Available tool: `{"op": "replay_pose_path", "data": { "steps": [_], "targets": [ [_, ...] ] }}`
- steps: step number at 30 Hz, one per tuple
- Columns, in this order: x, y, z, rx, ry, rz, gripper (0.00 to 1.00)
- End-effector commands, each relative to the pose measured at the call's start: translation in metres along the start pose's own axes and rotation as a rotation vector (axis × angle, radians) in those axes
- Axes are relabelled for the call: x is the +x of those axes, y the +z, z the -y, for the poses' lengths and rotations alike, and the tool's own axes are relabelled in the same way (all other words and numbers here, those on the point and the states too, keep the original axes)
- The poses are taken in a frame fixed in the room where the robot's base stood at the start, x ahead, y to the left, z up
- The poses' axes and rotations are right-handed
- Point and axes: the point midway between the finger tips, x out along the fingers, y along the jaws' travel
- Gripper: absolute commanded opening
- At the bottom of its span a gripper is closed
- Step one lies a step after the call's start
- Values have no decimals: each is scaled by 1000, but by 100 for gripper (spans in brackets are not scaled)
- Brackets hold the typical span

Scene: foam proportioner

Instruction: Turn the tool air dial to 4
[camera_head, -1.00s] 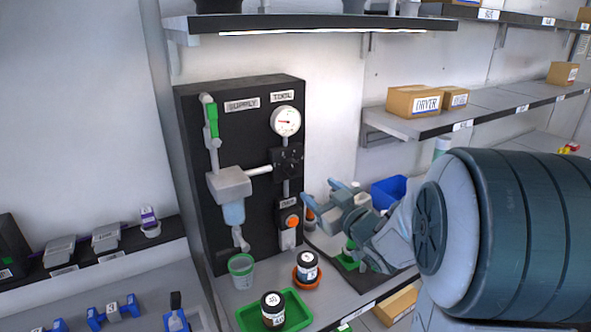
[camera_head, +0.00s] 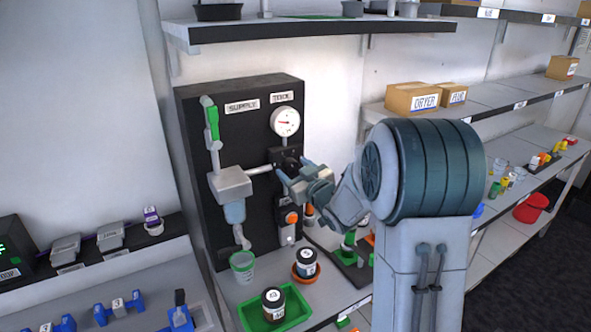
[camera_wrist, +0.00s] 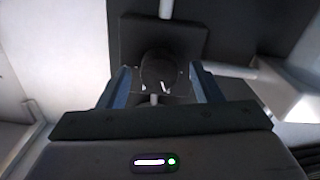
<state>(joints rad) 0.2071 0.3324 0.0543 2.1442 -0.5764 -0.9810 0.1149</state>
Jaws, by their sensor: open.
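The black tool air dial (camera_head: 287,156) sits on the black panel (camera_head: 252,140), below the round white gauge (camera_head: 285,121) and the TOOL label. In the wrist view the dark round dial knob (camera_wrist: 157,70) stands out from a square black plate, between my two blue fingers. My gripper (camera_head: 291,180) is open at the dial, its fingers one on each side of the knob. I cannot tell whether they touch it. In the head view my gripper covers the lower part of the dial, and the dial's numbers cannot be read.
A grey supply unit (camera_head: 231,184) with a white pipe stands left of the dial. An orange knob (camera_head: 292,217) is below my gripper.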

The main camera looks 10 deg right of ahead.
Motion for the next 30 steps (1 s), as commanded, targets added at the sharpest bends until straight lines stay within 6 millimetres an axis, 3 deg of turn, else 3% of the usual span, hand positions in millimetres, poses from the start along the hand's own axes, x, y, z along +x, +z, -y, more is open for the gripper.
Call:
{"op": "replay_pose_path", "data": {
  "steps": [3,8,9,20,30],
  "targets": [
    [0,0,0,0,0,0,59],
    [0,0,0,0,0,1,17],
    [0,0,0,0,0,1,14],
    [-1,2,0,48,1,1,14],
    [-1,3,-1,281,1,2,14]
  ]
}}
